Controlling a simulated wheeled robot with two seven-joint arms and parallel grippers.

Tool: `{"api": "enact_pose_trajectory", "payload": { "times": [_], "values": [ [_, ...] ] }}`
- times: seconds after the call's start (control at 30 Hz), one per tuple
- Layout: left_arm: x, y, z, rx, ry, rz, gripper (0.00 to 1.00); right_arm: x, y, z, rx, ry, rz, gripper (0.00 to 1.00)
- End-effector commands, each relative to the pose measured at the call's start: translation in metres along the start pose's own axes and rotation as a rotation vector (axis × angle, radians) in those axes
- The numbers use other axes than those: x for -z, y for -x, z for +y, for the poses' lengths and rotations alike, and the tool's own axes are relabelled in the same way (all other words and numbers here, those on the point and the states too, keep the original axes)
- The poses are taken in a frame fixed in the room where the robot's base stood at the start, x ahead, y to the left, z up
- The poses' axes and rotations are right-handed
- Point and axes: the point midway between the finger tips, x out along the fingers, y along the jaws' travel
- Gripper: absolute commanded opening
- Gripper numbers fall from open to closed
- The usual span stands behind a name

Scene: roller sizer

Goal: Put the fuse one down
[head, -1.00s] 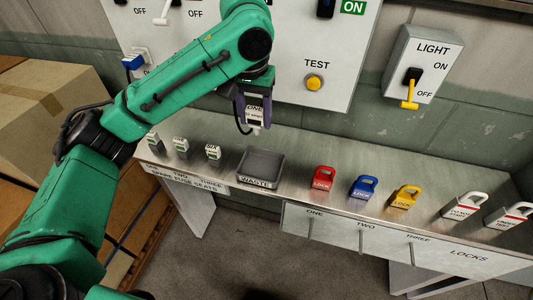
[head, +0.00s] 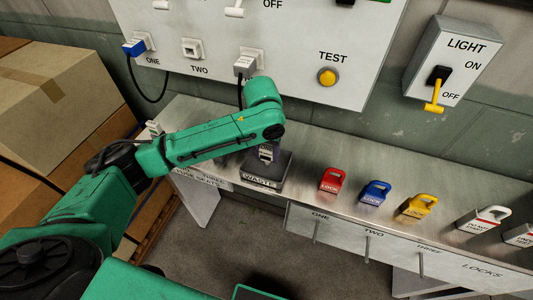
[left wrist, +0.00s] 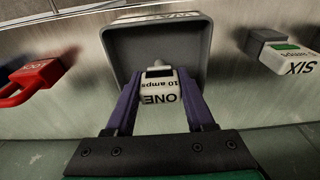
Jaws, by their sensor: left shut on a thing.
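My left gripper (head: 266,147) is shut on the fuse one (left wrist: 159,88), a white block marked ONE and 10 amps. In the left wrist view the purple fingers (left wrist: 160,80) grip it from both sides. The fuse hangs over the grey open tray marked WASTE (head: 263,182), which also shows in the left wrist view (left wrist: 118,45). In the head view the fuse is mostly hidden by the gripper, and I cannot tell whether it touches the tray floor. The tray looks otherwise empty. My right gripper is not in view.
Red (head: 332,181), blue (head: 375,193) and yellow (head: 416,206) locks stand right of the tray. A fuse marked SIX (left wrist: 290,57) stands beside it. The wall panel carries the TEST button (head: 327,76) and plugs; the LIGHT switch box (head: 450,70) hangs right.

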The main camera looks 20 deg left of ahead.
Motion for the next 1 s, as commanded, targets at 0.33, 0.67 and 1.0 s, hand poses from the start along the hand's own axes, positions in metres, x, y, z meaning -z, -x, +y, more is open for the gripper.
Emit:
{"api": "enact_pose_trajectory", "payload": {
  "times": [0.33, 0.67, 1.0],
  "values": [
    [-0.001, -0.010, 0.000, 0.000, 0.000, 0.000, 0.01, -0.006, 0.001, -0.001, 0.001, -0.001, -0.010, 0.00],
    [-0.001, -0.010, 0.000, 0.000, -0.001, 0.001, 0.84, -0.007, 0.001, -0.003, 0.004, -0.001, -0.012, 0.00],
    [0.000, 0.032, 0.001, -0.002, -0.002, 0.006, 0.84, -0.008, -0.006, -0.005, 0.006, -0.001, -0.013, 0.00]
  ]
}}
